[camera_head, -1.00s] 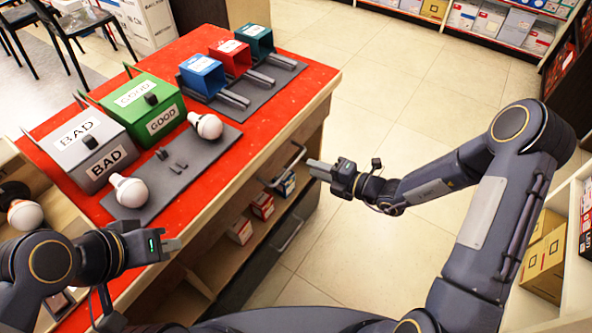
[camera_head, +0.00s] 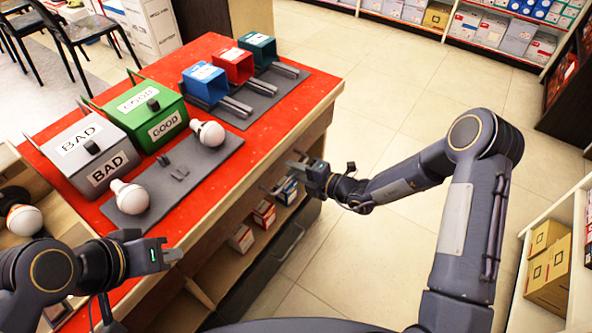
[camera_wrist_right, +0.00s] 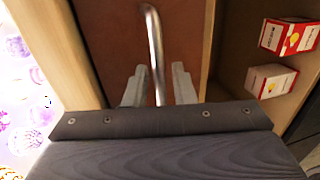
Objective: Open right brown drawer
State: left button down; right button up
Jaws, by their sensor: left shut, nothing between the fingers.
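The right brown drawer (camera_wrist_right: 110,40) shows in the right wrist view as a reddish-brown front with a curved metal bar handle (camera_wrist_right: 155,45). My right gripper (camera_wrist_right: 158,85) is open, with one finger on each side of the handle and visible gaps between. In the head view my right gripper (camera_head: 296,169) is at the side of the red-topped counter (camera_head: 225,190), by the drawer front, and hides much of it. No opening of the drawer shows. My left gripper (camera_head: 178,255) is shut and empty near the counter's near edge.
Grey BAD (camera_head: 95,155) and green GOOD (camera_head: 150,115) boxes, light bulbs (camera_head: 130,197) and coloured bins (camera_head: 205,83) stand on the counter. Small boxes (camera_head: 264,213) lie on shelves below. A dark lower drawer (camera_head: 285,250) is beneath. Floor right of the counter is clear.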

grip_shut()
